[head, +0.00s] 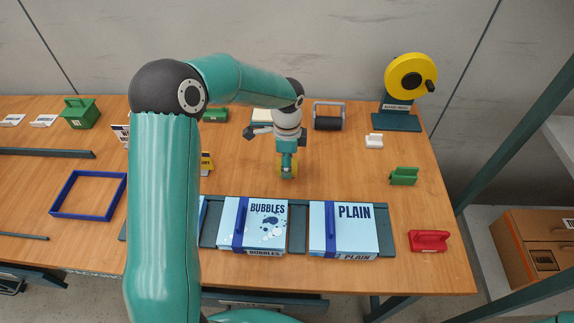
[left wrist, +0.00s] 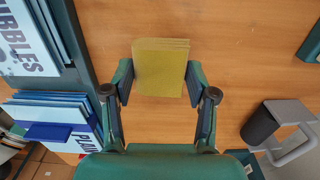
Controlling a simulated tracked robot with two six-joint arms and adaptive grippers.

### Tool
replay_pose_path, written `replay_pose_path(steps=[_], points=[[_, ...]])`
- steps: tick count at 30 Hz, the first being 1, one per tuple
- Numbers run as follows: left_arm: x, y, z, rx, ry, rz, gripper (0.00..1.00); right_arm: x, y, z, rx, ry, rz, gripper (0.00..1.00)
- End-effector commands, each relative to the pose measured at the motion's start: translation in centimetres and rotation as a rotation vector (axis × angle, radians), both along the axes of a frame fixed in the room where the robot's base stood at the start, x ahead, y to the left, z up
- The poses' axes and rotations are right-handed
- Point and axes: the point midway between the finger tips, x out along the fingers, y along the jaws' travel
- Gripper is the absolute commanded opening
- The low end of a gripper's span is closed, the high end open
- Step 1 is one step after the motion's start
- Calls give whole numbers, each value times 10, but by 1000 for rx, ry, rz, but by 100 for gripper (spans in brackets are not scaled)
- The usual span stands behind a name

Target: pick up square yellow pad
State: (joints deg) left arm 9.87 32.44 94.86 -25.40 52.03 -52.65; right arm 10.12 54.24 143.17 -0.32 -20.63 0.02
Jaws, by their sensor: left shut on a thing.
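The square yellow pad (left wrist: 160,68) looks like a short stack of thin yellow sheets. In the left wrist view it sits between the two fingertips of my left gripper (left wrist: 158,82), which are shut on its left and right sides. I cannot tell whether the pad touches the table. My right gripper is not in view.
A light-blue BUBBLES box (head: 268,218) and a PLAIN box (head: 355,225) stand at the front. A black roller (head: 328,122) is behind right, and a yellow reel (head: 405,75) stands at the back right. The table (head: 345,172) right of the gripper is clear.

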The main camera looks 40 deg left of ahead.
Motion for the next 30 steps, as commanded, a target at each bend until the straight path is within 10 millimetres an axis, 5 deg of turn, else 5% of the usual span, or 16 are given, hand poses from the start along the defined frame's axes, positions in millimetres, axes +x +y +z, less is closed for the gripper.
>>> replay_pose_path(steps=[18, 30], points=[[1, -1, 149, 0, -5, 0, 37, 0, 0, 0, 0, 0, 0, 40], [0, -1, 184, -1, -1, -1, 37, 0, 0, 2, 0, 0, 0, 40]])
